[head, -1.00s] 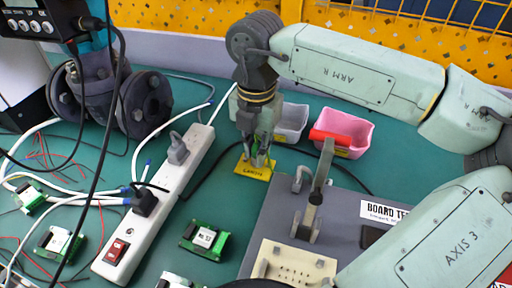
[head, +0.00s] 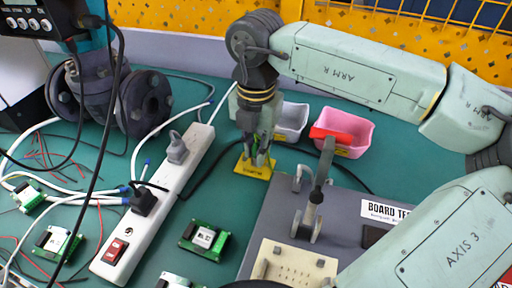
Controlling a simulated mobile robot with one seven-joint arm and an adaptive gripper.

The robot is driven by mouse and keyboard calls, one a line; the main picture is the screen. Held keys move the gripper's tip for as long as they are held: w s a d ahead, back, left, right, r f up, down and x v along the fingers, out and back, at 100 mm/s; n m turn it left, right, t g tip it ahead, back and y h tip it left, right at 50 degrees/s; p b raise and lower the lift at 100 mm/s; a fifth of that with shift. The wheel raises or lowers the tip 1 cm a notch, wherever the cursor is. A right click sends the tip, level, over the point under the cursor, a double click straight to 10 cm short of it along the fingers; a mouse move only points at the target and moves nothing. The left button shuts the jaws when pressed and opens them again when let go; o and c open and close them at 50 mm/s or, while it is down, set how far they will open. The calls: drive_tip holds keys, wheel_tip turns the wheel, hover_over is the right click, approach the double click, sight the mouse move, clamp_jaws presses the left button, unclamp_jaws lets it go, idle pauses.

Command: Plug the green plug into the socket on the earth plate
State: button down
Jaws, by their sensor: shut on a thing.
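My gripper (head: 259,155) points down over the yellow earth plate (head: 247,172), which lies on the green bench near the middle of the view. The gripper is shut on the green plug, of which only a little green shows between the dark fingers. The fingertips are at the far part of the plate. The socket is hidden behind the fingers, so I cannot tell whether the plug is in it or just above it.
A white power strip (head: 165,205) with plugs and cables lies left of the plate. A grey board tester (head: 280,215) with an upright red-handled lever (head: 330,135) stands to the right. Grey (head: 292,120) and pink (head: 345,130) bins stand behind. Green boards (head: 204,240) lie in front.

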drive_tip(key=shift+f, duration=0.1)
idle(0.6)
drive_tip(key=c, duration=1.9)
unclamp_jaws()
drive_tip(key=o, duration=0.5)
drive_tip(key=shift+c, duration=0.2)
drive_tip(key=shift+o, duration=0.6)
drive_tip(key=shift+o, duration=1.1)
drive_tip(key=shift+r+p, duration=1.7)
drive_tip(key=shift+r, duration=1.9)
